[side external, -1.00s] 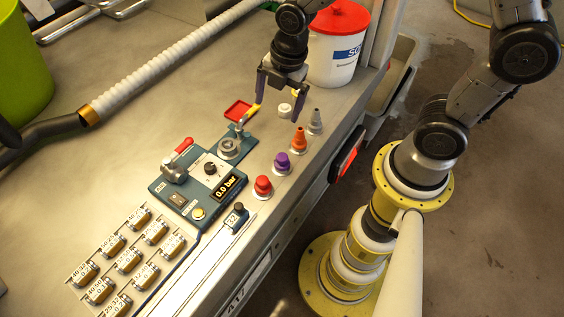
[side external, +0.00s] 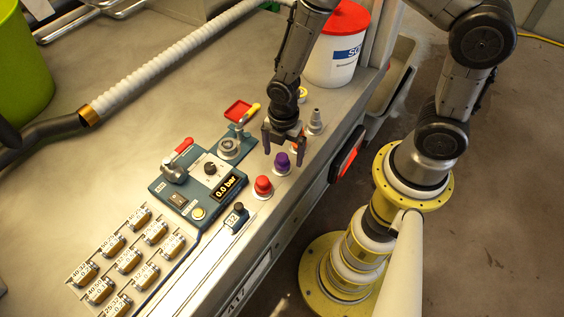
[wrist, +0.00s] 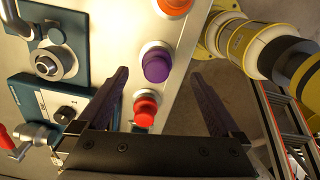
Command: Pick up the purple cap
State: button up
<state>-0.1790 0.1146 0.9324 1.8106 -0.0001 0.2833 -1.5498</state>
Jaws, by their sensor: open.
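The purple cap (side external: 282,160) stands on a light round base on the bench, between the red cap and the orange cap. In the wrist view the purple cap (wrist: 157,66) lies ahead of the fingertips, roughly between their lines. My gripper (side external: 283,146) is open and empty. In the side view it hangs close by the purple cap, over the orange cap's place. In the wrist view its two dark fingers (wrist: 162,82) are spread, with the red cap (wrist: 145,110) between them. The orange cap is mostly hidden behind my gripper in the side view.
The red cap (side external: 263,186) and a grey cone-shaped cap (side external: 315,118) stand in the same row. The bench edge lies close on the right. A white bucket (side external: 332,65) stands behind.

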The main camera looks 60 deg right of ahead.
aim_at(282, 157)
jog(key=f, duration=0.4)
jog(key=shift+w+d+f, duration=0.1)
jog(key=shift+w+f, duration=0.1)
jog(key=shift+w, duration=0.05)
